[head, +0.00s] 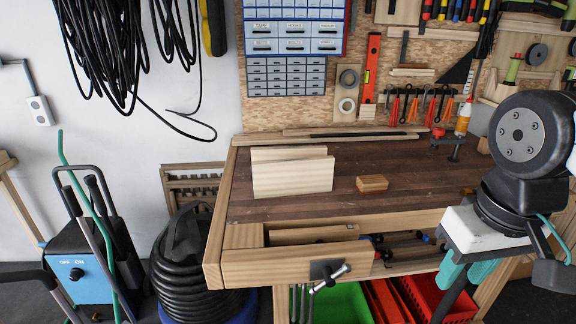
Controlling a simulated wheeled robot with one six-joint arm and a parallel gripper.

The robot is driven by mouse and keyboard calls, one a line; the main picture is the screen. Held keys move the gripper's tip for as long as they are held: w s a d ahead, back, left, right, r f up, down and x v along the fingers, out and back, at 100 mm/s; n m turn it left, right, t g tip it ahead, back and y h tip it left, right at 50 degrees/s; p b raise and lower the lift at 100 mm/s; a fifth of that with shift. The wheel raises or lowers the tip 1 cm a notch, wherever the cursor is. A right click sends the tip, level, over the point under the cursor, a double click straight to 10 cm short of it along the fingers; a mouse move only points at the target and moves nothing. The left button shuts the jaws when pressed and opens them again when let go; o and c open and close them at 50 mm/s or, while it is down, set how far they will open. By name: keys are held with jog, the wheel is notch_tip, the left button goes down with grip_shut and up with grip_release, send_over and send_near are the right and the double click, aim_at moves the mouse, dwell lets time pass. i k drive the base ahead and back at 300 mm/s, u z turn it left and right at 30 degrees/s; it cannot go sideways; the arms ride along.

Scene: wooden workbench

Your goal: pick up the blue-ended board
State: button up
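Two pale wooden boards stand on edge on the bench top at the left. The front board (293,178) hides most of the rear board (288,153). No blue end shows on either, so I cannot tell which is the blue-ended board. My gripper (468,278) hangs at the right, in front of the bench's right part and well away from the boards. It has a white body and teal parts below. The view does not show clearly whether its fingers are apart, and nothing is seen held in it.
A small wooden block (372,183) lies right of the boards on the dark bench top (420,170). Long strips (350,133) lie along the back edge. A drawer with a vise handle (330,275) projects at the front. Red and green bins (345,303) sit below.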

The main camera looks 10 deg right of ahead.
aim_at(293, 175)
jog(key=z, duration=0.35)
jog(key=k, duration=0.5)
jog(key=z, duration=1)
jog(key=i, duration=0.8)
jog(key=u, duration=0.95)
jog(key=i, duration=0.7)
jog(key=u, duration=0.75)
